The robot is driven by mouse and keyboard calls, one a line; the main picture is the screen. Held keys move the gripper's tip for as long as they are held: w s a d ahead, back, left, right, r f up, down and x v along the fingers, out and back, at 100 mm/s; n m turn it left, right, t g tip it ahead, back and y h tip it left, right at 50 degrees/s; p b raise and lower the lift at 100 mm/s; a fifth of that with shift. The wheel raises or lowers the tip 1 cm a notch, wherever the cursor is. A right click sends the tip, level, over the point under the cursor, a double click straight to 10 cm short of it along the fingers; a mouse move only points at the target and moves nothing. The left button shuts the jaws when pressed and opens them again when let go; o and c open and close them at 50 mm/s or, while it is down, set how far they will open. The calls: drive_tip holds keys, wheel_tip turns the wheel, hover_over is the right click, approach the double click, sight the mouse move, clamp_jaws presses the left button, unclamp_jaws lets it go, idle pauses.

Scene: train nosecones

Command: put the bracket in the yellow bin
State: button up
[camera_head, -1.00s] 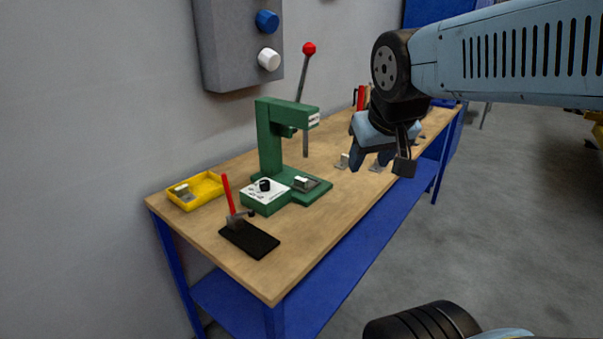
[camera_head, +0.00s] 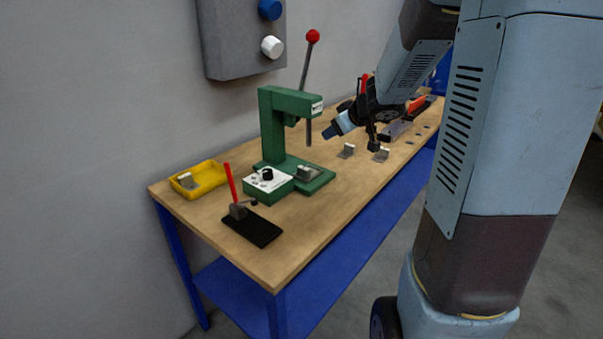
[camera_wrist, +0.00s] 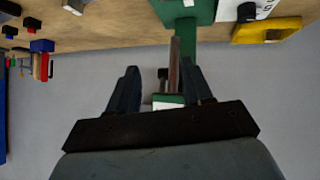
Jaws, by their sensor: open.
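The yellow bin (camera_head: 207,183) sits at the left end of the workbench, with a small grey metal bracket (camera_head: 187,180) inside. Another bracket (camera_head: 307,172) rests on the base of the green press. My gripper (camera_head: 331,132) is above the bench, just right of the press, pointing left and down. In the wrist view my gripper (camera_wrist: 160,88) has its fingers apart with the press column behind; the bin (camera_wrist: 267,29) shows at upper right.
The green press (camera_head: 273,125) with its red-knobbed lever (camera_head: 312,38) stands between my gripper and the bin. A red-handled clamp on a black plate (camera_head: 252,229) is at the front. A grey wall box (camera_head: 240,40) hangs above.

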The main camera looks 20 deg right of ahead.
wheel_tip(320, 180, down, 6)
drive_tip(key=a+r+n+g+y, duration=0.1)
drive_tip(key=g+y, duration=0.1)
drive_tip(key=g, duration=0.1)
approach(305, 169)
drive_tip(key=x, duration=0.4)
drive_tip(key=shift+x, duration=2.7)
drive_tip(key=shift+d, duration=0.1)
drive_tip(key=shift+r, duration=0.1)
clamp_jaws()
